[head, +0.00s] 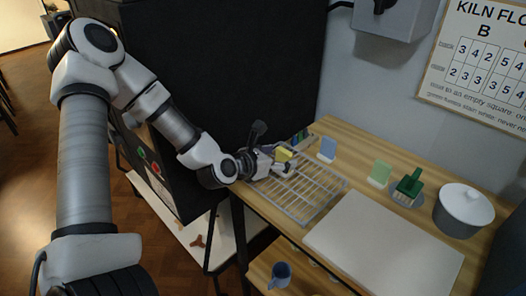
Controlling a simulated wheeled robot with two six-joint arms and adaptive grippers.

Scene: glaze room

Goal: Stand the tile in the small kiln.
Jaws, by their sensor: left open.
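My left gripper (272,155) is open over the back left of a wire rack (318,204). A light blue tile (327,149) stands at the back of the table, and a pale green tile (379,173) stands farther right. The picture does not make clear which tile is the task's. I cannot make out a small kiln for certain. My right gripper is not in view.
A large black panel (220,70) rises behind my left arm. A white slab (385,243) covers the table's front. A green-handled brush (409,183) and a lidded pot (464,208) stand at the right. A kiln-floor chart (480,65) hangs behind.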

